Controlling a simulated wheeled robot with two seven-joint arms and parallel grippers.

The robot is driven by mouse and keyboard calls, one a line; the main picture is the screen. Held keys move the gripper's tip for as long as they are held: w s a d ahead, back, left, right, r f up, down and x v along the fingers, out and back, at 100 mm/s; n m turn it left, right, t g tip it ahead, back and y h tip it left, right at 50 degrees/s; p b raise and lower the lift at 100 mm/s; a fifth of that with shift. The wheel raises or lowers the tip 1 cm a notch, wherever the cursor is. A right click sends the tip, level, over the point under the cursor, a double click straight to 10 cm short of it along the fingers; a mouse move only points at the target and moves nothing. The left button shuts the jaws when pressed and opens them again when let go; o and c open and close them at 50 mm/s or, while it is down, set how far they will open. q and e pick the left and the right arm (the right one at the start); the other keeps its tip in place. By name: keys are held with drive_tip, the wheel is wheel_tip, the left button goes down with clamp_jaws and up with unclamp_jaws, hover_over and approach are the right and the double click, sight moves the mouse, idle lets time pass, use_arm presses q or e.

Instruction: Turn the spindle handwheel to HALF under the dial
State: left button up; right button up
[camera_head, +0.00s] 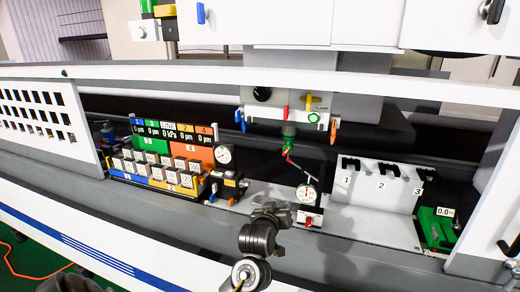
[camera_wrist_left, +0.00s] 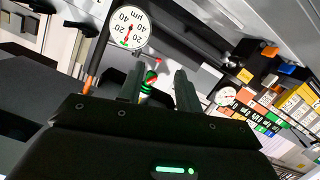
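A white housing (camera_head: 300,103) carries a round black knob (camera_head: 262,94), which may be the spindle handwheel; no HALF mark is legible. Below hang a green part (camera_head: 289,130) and a red lever. A dial gauge (camera_head: 307,193) with a white face stands below; in the left wrist view a large µm dial (camera_wrist_left: 130,27) shows upside down. My left gripper (camera_head: 271,210) is left of and slightly below that dial, apart from it. In the left wrist view its two fingers (camera_wrist_left: 160,72) are apart, with a green and red part showing beyond the gap. My right gripper is not in view.
A display rack (camera_head: 165,142) with coloured blocks and a second dial (camera_head: 223,155) stand to the left. A white numbered rack (camera_head: 375,183) and a green unit (camera_head: 436,229) are to the right. Orange (camera_head: 334,131) and blue (camera_head: 240,119) handles hang beside the housing.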

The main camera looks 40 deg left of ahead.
use_arm(q)
drive_tip(key=w+a+r+n+t+y, duration=0.1)
drive_tip(key=a+r+n+y, duration=0.1)
drive_tip(key=r, duration=0.7)
drive_tip(key=w+a+r+n+t+y, duration=0.1)
drive_tip(key=a+r+n+y, duration=0.15)
drive_tip(key=r, duration=0.55)
drive_tip(key=n+y+p, duration=0.1)
drive_tip(key=n+y, duration=0.3)
drive_tip(key=n, duration=0.1)
approach(260, 97)
drive_tip(key=shift+t+h, duration=0.25)
drive_tip(key=shift+t, duration=0.05)
drive_tip(key=p+x, duration=0.4)
drive_tip(key=x, duration=0.4)
drive_tip(key=shift+s+a+r+p, duration=0.1)
drive_tip(key=shift+a+p, duration=0.15)
drive_tip(key=shift+p, duration=0.05)
drive_tip(key=shift+w+a, duration=0.25)
drive_tip(key=shift+w, duration=0.2)
clamp_jaws()
